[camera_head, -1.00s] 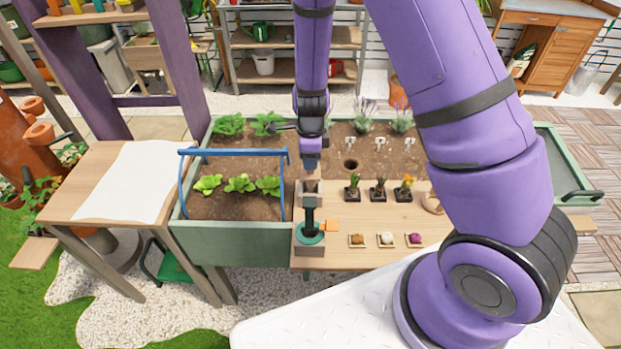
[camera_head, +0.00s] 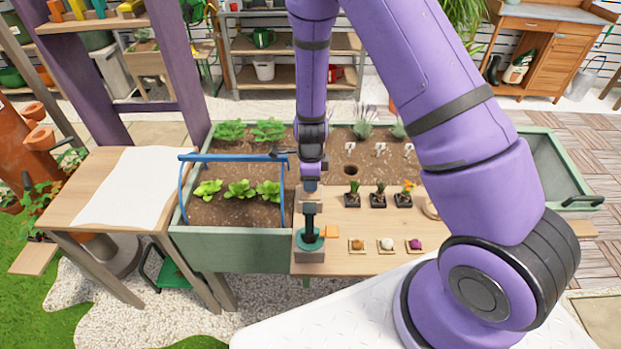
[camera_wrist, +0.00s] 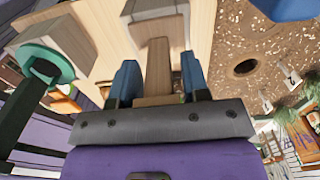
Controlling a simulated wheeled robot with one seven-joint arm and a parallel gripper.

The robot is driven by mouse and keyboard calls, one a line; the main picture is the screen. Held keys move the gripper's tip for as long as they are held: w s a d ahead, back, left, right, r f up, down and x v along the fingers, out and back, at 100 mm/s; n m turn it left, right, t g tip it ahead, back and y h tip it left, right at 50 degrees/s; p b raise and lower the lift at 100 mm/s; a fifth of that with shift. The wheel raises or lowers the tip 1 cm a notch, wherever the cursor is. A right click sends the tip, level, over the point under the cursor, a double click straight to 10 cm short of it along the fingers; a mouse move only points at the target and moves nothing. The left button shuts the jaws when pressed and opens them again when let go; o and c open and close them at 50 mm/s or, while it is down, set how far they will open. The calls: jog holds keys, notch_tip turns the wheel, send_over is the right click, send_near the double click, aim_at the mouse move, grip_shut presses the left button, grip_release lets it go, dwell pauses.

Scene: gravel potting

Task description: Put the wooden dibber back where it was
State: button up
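The wooden dibber (camera_wrist: 158,70) shows in the wrist view between the two blue fingers of my gripper (camera_wrist: 160,84). Its wider wooden end spans the gap between the fingers, and its shaft points away from my gripper toward a grey-beige block (camera_wrist: 155,9). How far the dibber's tip sits in the block is hidden. In the head view my gripper (camera_head: 310,186) points down directly over this block (camera_head: 309,203) on the wooden shelf (camera_head: 345,265). The dibber is too small and covered to make out there.
A second block with a green-ringed, dark-handled tool (camera_head: 310,235) stands just in front. Potted seedlings (camera_head: 377,198) and small trays (camera_head: 386,245) lie to the right. A blue hoop (camera_head: 230,157) rises over the left bed. The soil has an open hole (camera_head: 350,170).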

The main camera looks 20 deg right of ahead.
jog(key=shift+o, duration=1)
notch_tip(320, 180, up, 13)
jog(key=shift+f, duration=0.1)
jog(key=s+d+r+n+t+y, duration=0.1)
jog(key=s+r+n, duration=0.45)
jog(key=r, duration=0.55)
jog(key=s+d+r+n+t+y, duration=0.15)
jog(key=s+r+n, duration=0.35)
jog(key=r, duration=0.5)
jog(key=s+d+r+n+t+h, duration=0.1)
jog(key=s+d+r+n, duration=0.1)
jog(key=s+r+n, duration=0.3)
jog(key=s+d+r+n+t+h, duration=0.1)
jog(key=s+r+n, duration=0.4)
jog(key=s, duration=0.5)
jog(key=shift+s+d+r+n+t, duration=0.25)
jog(key=shift+d+n+t, duration=0.1)
jog(key=shift+d+n, duration=0.5)
